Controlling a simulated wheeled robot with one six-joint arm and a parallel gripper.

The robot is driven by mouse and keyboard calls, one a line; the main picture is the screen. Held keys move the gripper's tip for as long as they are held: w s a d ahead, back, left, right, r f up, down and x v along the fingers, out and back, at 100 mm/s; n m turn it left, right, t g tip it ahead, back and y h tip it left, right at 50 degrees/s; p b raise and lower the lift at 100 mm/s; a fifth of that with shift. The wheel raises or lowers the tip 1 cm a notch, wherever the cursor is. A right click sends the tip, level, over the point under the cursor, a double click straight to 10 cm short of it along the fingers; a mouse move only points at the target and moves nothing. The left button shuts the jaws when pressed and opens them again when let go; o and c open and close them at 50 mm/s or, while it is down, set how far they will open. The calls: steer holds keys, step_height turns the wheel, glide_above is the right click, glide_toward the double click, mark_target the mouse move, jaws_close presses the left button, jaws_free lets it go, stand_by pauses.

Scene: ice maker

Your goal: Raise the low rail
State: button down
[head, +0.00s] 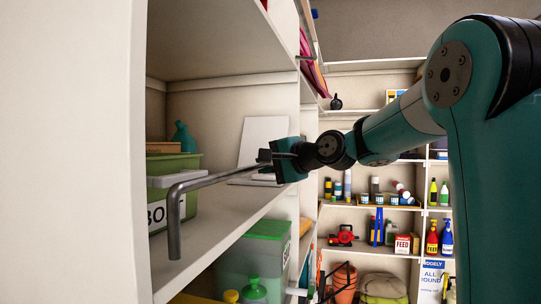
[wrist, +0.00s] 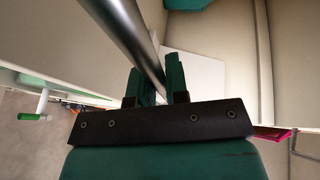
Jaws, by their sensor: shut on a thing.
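The low rail (head: 210,180) is a grey metal bar in front of the middle shelf at the left. Its near end bends downward past the shelf's front edge. My gripper (head: 268,159) is at the far part of the bar and shut on it. In the wrist view the rail (wrist: 128,32) runs from the top left down between the two teal fingers of my gripper (wrist: 161,82). The rail's far end is hidden behind the gripper and arm.
A green-lidded bin (head: 255,255) stands below. Back shelves hold bottles and tins. A white side panel (head: 75,150) stands close on the left.

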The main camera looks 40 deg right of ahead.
steer(key=c, duration=1.1)
jaws_free()
steer(key=shift+d, duration=0.1)
steer(key=shift+v, duration=8.7)
steer(key=shift+w, duration=0.1)
